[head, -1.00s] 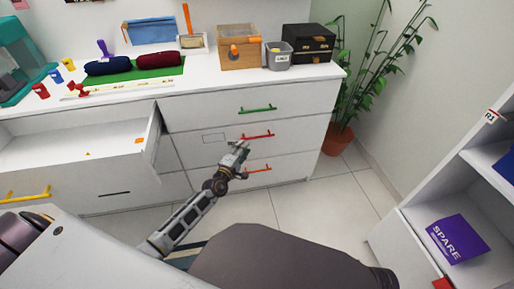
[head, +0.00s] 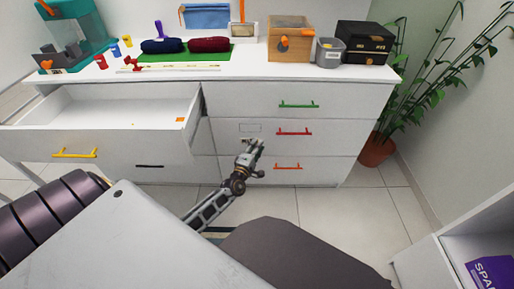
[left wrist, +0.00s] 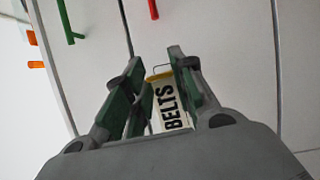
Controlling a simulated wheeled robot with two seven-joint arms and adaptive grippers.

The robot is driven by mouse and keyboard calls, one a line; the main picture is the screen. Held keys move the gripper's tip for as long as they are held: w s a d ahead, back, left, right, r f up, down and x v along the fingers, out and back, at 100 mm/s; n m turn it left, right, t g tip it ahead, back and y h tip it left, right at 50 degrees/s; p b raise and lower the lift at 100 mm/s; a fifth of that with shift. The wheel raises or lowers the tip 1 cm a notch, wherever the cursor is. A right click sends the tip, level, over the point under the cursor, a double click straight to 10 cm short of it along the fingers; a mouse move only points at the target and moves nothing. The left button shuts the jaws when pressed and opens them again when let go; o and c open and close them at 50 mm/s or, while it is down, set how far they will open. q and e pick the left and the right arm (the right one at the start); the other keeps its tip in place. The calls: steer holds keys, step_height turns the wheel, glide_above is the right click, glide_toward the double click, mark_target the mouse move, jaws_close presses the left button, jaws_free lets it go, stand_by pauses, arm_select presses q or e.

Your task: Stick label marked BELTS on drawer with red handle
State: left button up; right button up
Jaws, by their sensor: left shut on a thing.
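The drawer with the red handle (head: 294,132) is shut, in the middle of the right-hand column. A thin rectangular outline (head: 250,127) is on its front, left of the handle. My left gripper (head: 253,146) is in front of this drawer, just below the outline and left of the handle. In the left wrist view its fingers (left wrist: 155,85) are shut on the white BELTS label (left wrist: 170,105), which has a yellow edge. The fingers hide part of the label. I cannot tell whether the label touches the drawer. My right gripper is not in view.
A green-handled drawer (head: 299,105) is above and an orange-handled drawer (head: 288,167) below. The yellow-handled drawer (head: 75,154) is pulled open at left. Rolled belts or cloths (head: 208,45), boxes (head: 291,40) and a bin (head: 329,52) stand on top. A plant (head: 376,150) is at right.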

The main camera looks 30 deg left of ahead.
arm_select(q)
steer(key=shift+w, duration=0.1)
